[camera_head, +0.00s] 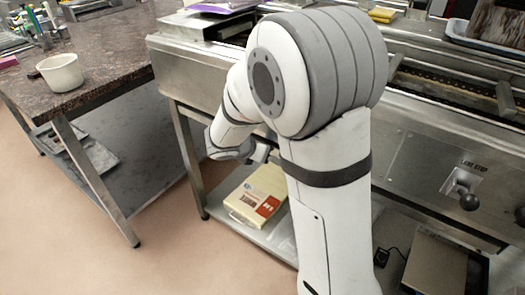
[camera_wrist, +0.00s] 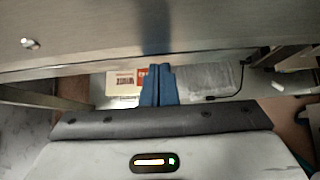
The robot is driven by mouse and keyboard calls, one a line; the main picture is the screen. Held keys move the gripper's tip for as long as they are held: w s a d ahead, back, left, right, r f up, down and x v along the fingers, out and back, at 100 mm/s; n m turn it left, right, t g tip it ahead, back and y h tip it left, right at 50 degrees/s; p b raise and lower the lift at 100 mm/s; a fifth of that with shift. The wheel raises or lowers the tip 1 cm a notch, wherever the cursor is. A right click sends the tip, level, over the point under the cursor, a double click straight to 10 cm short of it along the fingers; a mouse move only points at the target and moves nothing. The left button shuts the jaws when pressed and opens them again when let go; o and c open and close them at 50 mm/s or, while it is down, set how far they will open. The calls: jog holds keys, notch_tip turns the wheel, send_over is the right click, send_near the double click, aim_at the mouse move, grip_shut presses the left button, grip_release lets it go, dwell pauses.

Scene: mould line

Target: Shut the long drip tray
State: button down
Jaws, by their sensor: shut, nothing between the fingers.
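My gripper (camera_wrist: 158,72) shows in the wrist view as two blue fingers, shut together and empty. They point at the lower edge of a long brushed-metal panel (camera_wrist: 220,30) across the top of that view. I cannot tell whether they touch it. A small pale knob (camera_wrist: 30,43) sits on the panel at the left. I cannot make out for sure which metal part is the long drip tray, or how far it is out. In the head view my arm hides part of the steel line (camera_head: 420,165), and my wrist is low beside its front.
A cream box (camera_head: 258,195) lies on the line's lower shelf. A lever with a black ball (camera_head: 469,201) projects from the front at right. A dark-topped bench (camera_head: 110,65) with a white pot (camera_head: 61,72) stands at left. Floor shows between bench and line.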

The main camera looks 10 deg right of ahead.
jog(key=s+a+f+p+v, duration=0.1)
jog(key=v, duration=0.5)
jog(key=s+f+p+v, duration=0.1)
jog(key=p+v, duration=0.1)
jog(key=v, duration=0.5)
jog(key=s+d+r+m+g+y+p, duration=0.1)
jog(key=s+d+r+m+y+p, duration=0.2)
jog(key=s+r+m+p, duration=0.4)
jog(key=s+d+r+m+g+y+p, duration=0.2)
jog(key=s+d+r+m+y+p, duration=0.2)
jog(key=m, duration=1.5)
jog(key=s+r+p, duration=0.3)
jog(key=s+r, duration=0.3)
jog(key=shift+d+r+g, duration=0.25)
jog(key=shift+d+g, duration=0.05)
jog(key=shift+d, duration=0.05)
